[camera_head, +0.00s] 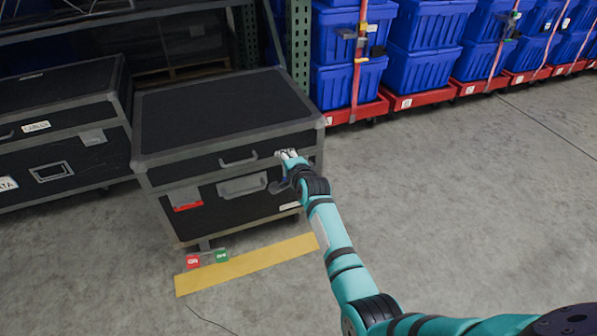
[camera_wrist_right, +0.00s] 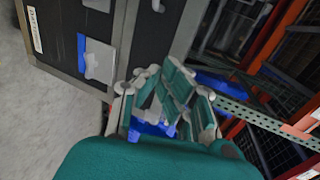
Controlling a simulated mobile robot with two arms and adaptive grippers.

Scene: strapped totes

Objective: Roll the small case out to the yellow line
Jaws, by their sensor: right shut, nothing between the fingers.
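The small black case (camera_head: 225,120) with grey edges stands upright in the head view, with a handle and a recessed plate on its front. Its front bottom edge is just behind the yellow line (camera_head: 245,265) on the floor. My right gripper (camera_head: 287,156) is shut and empty at the upper right of the case's front; contact is unclear. In the right wrist view, the gripper (camera_wrist_right: 168,92) is beside the case (camera_wrist_right: 62,35). My left gripper is out of view.
A larger black case (camera_head: 60,130) stands close at the left. Blue totes (camera_head: 348,80) strapped on red dollies (camera_head: 425,97) line the back right. A rack post (camera_head: 299,40) rises behind the case. Floor in front and to the right is clear, apart from a thin dark line.

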